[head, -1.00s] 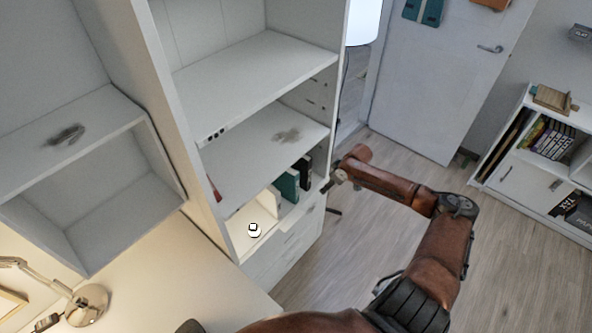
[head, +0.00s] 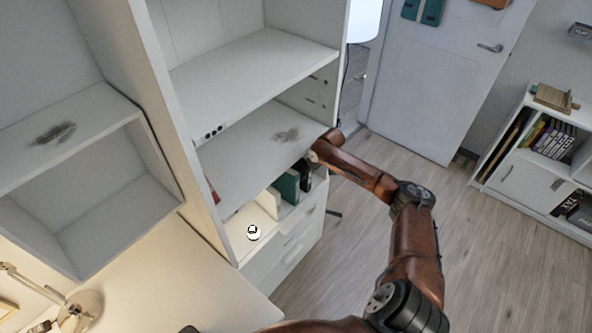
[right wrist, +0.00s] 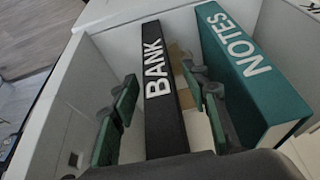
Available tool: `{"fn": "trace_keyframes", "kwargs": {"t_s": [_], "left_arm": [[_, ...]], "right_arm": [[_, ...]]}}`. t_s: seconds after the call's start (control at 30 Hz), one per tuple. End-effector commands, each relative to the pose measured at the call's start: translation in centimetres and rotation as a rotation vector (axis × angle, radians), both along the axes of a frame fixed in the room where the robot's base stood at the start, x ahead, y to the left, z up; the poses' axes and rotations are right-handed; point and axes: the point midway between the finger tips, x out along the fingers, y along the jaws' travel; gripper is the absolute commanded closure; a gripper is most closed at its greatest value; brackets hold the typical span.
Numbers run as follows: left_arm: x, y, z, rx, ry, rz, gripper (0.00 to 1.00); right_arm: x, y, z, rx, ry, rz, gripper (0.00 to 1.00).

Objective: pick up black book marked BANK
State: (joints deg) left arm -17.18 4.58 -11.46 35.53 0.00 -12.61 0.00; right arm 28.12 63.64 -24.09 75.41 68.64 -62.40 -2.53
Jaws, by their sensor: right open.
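The black book marked BANK (right wrist: 160,95) stands upright in the middle of the right wrist view, its spine lettering facing me. In the head view it is a dark sliver (head: 306,181) in the lower shelf compartment, partly hidden by my right arm. My right gripper (right wrist: 162,88) is open, with one green-padded finger on each side of the book. The right-hand finger is in the gap between this book and the green NOTES book (right wrist: 250,70). I cannot tell whether either pad touches the book. My left gripper is not in view.
The compartment's white side wall (right wrist: 70,90) is close left of the gripper. A shelf board (head: 245,150) lies above the books in the head view. Open floor is right of the shelf.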

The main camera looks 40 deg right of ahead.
Motion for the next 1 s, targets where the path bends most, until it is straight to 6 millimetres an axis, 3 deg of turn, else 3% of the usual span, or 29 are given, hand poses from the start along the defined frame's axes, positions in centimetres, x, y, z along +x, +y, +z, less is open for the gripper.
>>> {"fn": "trace_keyframes", "kwargs": {"t_s": [0.07, 0.37, 1.0], "left_arm": [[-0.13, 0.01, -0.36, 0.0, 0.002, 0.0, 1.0], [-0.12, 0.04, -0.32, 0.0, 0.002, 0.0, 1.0], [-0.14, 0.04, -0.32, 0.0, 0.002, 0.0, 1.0]], "right_arm": [[0.06, 0.0, -1.03, -0.001, 0.004, 0.0, 0.58], [0.21, 0.0, -1.04, -0.001, 0.002, 0.0, 0.59], [0.15, -0.04, -1.05, -0.001, 0.002, 0.0, 1.0]]}}
